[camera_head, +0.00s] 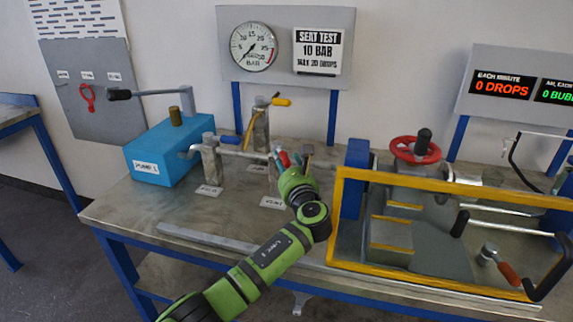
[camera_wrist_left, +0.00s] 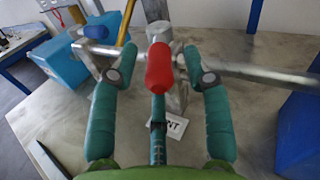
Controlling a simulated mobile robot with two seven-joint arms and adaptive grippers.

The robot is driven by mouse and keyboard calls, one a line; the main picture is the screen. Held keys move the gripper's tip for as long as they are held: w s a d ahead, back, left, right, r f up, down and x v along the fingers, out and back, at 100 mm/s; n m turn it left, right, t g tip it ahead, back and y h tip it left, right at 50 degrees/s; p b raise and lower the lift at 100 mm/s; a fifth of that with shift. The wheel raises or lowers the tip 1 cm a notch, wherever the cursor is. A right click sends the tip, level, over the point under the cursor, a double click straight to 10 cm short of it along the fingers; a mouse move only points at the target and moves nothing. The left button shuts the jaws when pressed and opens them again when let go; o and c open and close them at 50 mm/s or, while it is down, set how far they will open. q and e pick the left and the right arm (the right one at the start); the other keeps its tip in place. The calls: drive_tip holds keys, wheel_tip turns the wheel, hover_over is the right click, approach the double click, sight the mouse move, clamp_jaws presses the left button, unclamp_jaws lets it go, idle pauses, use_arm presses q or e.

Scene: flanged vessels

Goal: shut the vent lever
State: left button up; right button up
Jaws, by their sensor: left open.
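The vent lever has a red grip; it shows in the head view (camera_head: 284,159) and in the left wrist view (camera_wrist_left: 159,66). In the left wrist view the grip sticks up toward the camera, in front of a grey metal valve post and pipe. My left gripper (camera_head: 291,158) is open at the lever. A label ending in "NT" (camera_wrist_left: 171,125) lies below the lever, partly hidden. My right gripper is not in view.
A blue pump box (camera_head: 160,156) stands left of the valve posts. A yellow-tipped lever (camera_head: 281,102) sits on a post behind my gripper. A yellow guard frame (camera_head: 450,182) surrounds a clamp with a red handwheel (camera_head: 415,150) at right. The front-left bench top is mostly clear.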

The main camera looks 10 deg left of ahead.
use_arm(q)
drive_tip(key=v, duration=0.7)
drive_tip(key=shift+s, duration=0.2)
drive_tip(key=shift+d, duration=0.1)
